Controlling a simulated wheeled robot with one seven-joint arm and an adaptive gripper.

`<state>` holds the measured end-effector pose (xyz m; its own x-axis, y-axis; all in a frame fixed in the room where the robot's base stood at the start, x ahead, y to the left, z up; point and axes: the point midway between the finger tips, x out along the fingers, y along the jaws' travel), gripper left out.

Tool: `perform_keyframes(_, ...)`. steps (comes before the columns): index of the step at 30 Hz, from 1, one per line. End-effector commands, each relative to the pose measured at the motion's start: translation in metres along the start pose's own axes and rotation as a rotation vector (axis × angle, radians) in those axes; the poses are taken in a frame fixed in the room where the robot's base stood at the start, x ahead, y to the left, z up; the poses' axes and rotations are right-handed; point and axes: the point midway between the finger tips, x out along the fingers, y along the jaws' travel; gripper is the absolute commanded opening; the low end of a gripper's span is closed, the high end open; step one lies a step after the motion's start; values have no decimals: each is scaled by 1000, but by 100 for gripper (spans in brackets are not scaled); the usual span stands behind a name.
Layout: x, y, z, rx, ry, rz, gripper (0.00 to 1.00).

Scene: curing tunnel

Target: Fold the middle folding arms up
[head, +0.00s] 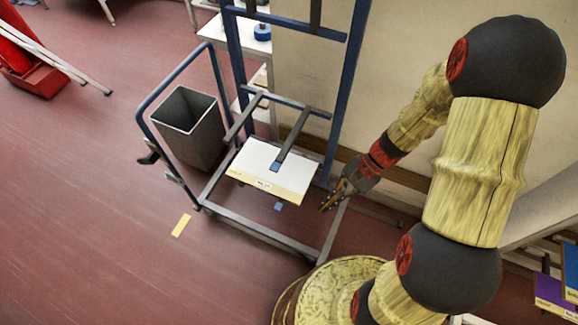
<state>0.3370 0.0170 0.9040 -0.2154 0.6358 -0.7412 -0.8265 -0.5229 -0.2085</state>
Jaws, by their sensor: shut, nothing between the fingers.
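A rack with a blue frame (348,95) stands against the wall. Its middle folding arms, a left grey arm (243,120) and a right grey arm (294,137), stick out from a crossbar (284,103) toward the front of the rack. The right arm has a blue tip that shows over a white board. My gripper (327,205) is shut and empty, to the right of the board and below the right arm's tip in the picture. It appears apart from both arms.
The white board (268,170) lies below the middle arms. Upper grey arms (315,14) stand upright against the rack. Red floor (80,200) is open at left.

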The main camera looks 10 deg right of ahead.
Motion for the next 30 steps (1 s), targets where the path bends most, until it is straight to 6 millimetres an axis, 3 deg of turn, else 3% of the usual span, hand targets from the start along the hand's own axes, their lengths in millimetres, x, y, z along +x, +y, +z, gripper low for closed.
perform_keyframes(8,64,-21,-47,342,-208,-233,0)
perform_keyframes(15,107,-54,-110,666,-336,-513,0)
perform_keyframes(18,105,-75,-138,746,-347,-634,0)
perform_keyframes(22,80,-102,-167,786,-335,-768,0)
perform_keyframes(25,68,-113,-177,803,-333,-825,0)
perform_keyframes(30,69,-122,-178,804,-344,-847,0)
